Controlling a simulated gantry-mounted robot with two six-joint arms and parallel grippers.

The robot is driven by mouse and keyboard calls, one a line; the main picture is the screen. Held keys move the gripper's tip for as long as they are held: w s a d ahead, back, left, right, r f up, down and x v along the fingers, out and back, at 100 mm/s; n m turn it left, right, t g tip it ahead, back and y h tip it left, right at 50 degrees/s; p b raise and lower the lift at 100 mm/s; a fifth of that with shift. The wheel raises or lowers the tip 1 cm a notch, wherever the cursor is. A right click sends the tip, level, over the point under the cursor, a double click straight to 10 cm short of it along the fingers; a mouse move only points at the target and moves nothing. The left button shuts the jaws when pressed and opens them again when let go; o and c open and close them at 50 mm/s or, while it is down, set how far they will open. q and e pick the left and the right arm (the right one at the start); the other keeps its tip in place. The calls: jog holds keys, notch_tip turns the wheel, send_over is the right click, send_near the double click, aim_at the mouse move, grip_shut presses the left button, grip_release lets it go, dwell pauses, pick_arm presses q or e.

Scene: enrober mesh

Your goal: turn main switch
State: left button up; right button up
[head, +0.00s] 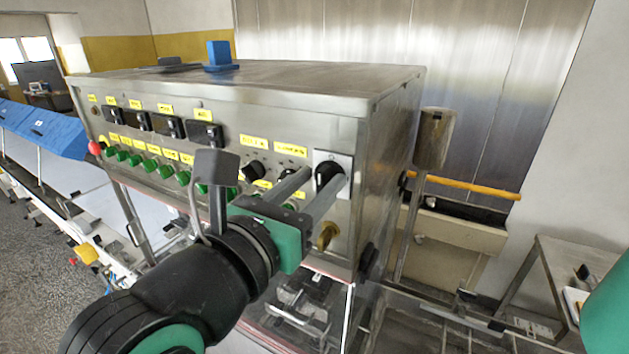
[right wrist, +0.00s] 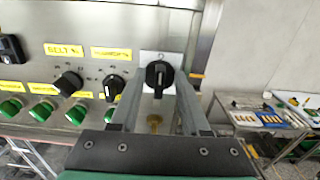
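The main switch is a black rotary knob on a pale square plate at the right end of the steel control panel. It shows in the head view (head: 327,172) and the right wrist view (right wrist: 159,74). Its grip bar stands about upright in the wrist view. My right gripper (head: 320,182) is open, with its two grey fingers pointing at the panel. In the wrist view the fingers (right wrist: 159,92) lie left and right of the knob, with gaps on both sides. I cannot tell how far the tips are from the plate. My left gripper is not in view.
Left of the switch are smaller black knobs (right wrist: 68,84), green buttons (right wrist: 41,112) and a red button (head: 95,148). A brass fitting (head: 326,236) sits below the switch. A blue object (head: 219,55) stands on the cabinet top. A side table (head: 570,262) stands at right.

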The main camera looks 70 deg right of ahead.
grip_shut()
jog(key=m+b, duration=0.2)
jog(key=shift+s+f+b, duration=0.1)
jog(key=shift+f+b, duration=0.05)
jog(key=shift+b, duration=0.15)
jog(key=m+b, duration=0.2)
jog(key=m, duration=0.2)
jog(key=shift+s+a, duration=0.1)
jog(key=shift+s, duration=0.05)
jog(key=shift+s+f+m+b, duration=0.15)
jog(key=shift+m+b, duration=1)
jog(key=shift+m, duration=1.85)
jog(key=shift+s+f+m+b, duration=0.15)
jog(key=shift+m+b, duration=0.95)
jog(key=shift+m, duration=1.9)
